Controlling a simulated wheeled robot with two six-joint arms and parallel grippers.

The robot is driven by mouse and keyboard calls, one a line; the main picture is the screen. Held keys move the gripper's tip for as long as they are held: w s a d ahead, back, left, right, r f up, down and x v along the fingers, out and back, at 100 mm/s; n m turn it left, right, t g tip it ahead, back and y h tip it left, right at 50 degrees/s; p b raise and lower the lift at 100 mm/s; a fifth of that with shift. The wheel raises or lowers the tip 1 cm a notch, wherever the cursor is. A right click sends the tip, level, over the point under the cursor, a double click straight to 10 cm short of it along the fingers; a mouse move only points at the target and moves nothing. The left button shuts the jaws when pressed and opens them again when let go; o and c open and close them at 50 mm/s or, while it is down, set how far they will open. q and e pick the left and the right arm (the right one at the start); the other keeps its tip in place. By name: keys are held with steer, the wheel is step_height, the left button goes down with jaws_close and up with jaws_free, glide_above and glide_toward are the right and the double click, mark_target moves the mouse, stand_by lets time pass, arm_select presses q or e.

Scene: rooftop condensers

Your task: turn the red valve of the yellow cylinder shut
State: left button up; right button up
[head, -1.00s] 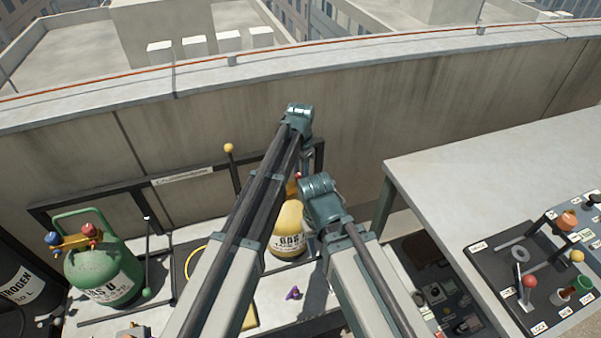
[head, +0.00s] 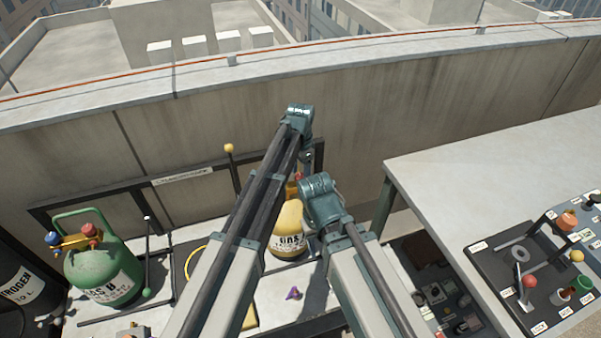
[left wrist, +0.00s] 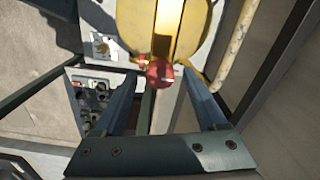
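The yellow cylinder (head: 287,226) stands on the pale bench behind my arms in the head view, partly covered by them. Its body also shows at the top of the left wrist view (left wrist: 182,28). The red valve (left wrist: 160,72) is a small round knob at the cylinder's near edge in the left wrist view; only a bit of red shows in the head view. My left gripper (left wrist: 161,82) is open, with one finger on each side of the valve. Contact cannot be made out. In the head view the left gripper is mostly hidden. My right gripper is not seen.
A green cylinder (head: 98,265) with a red and a blue knob stands at left, beside a dark nitrogen cylinder (head: 22,290). A small purple part (head: 293,293) lies on the bench. A grey table (head: 500,185) with a dark control panel (head: 500,268) is at right. A parapet wall (head: 400,125) runs behind.

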mark_target(300, 176)
arm_select(q)
steer(key=shift+r, duration=0.15)
step_height(300, 176, up, 13)
steer(key=p, duration=1.3)
steer(key=shift+r+p, duration=0.2)
steer(key=shift+p, duration=0.2)
steer(key=s+a+n, duration=1.1)
steer(key=s+a, duration=0.6)
steer(key=s, duration=0.4)
steer(key=s+d+f+m+b, duration=0.1)
steer(key=s+d+f+b, duration=0.1)
steer(key=d, duration=0.3)
steer(key=s+d+f+m+y+b, duration=0.1)
steer(key=s+d+f+m+b, duration=0.1)
steer(key=d, duration=0.3)
steer(key=shift+s, duration=0.85)
